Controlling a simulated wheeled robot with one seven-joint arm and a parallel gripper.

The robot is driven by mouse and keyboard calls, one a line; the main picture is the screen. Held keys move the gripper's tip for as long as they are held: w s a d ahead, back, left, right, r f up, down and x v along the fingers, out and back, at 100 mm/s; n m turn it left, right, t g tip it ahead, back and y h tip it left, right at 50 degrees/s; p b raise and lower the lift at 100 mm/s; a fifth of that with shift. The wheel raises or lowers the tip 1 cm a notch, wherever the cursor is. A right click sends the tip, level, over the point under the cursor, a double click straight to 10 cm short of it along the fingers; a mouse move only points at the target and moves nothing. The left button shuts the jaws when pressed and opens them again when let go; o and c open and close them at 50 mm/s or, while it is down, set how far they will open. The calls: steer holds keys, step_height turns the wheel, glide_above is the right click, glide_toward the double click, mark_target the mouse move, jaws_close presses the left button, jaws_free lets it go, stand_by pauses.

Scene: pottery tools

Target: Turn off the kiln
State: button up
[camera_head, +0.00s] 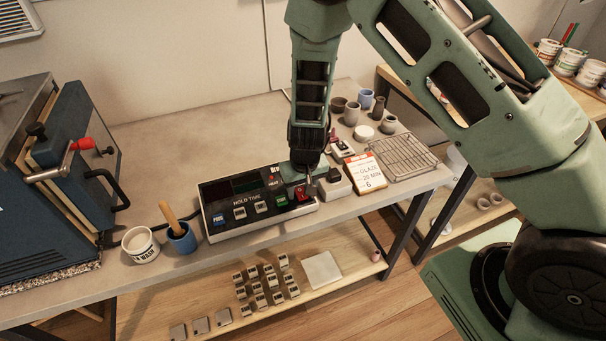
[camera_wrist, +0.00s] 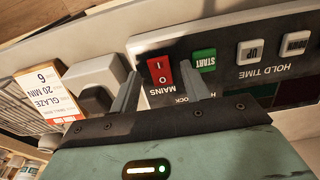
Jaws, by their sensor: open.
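The kiln controller (camera_head: 250,212) is a black-faced box on the table. Its red MAINS rocker switch (camera_head: 302,194) is at its right end and also shows in the wrist view (camera_wrist: 160,72), marked I and O. A green START button (camera_wrist: 204,60) sits beside it. My gripper (camera_head: 307,178) is over that right end. In the wrist view my gripper's two fingers (camera_wrist: 160,92) are apart with nothing between them, pointing at the panel on either side of the red switch. I cannot tell whether they touch it. The blue kiln (camera_head: 50,190) with a red-knobbed latch stands at the left.
A grey box with a black knob (camera_wrist: 95,98) and a GLAZE 20 MIN card (camera_head: 365,172) stand right beside the controller. A wire rack (camera_head: 403,157) and small pots are further right. A white tub (camera_head: 140,245) and blue cup (camera_head: 182,239) stand left.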

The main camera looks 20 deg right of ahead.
step_height(320, 180, up, 17)
steer(key=s+b, duration=0.1)
steer(key=s, duration=0.1)
steer(key=shift+s, duration=0.2)
stand_by(0.4)
steer(key=s+a+r+n+b, duration=0.1)
steer(key=s+a+n+b, duration=0.1)
steer(key=s, duration=1)
steer(key=s+a+r+n+g+b, duration=0.1)
steer(key=s+a+r+n+b, duration=0.1)
steer(key=s, duration=1.1)
steer(key=a+n+b, duration=0.1)
steer(key=a+n, duration=0.1)
steer(key=n, duration=0.1)
steer(key=shift+a+n+g+y, duration=0.15)
steer(key=shift+n+g+y, duration=0.15)
steer(key=shift+n, duration=0.1)
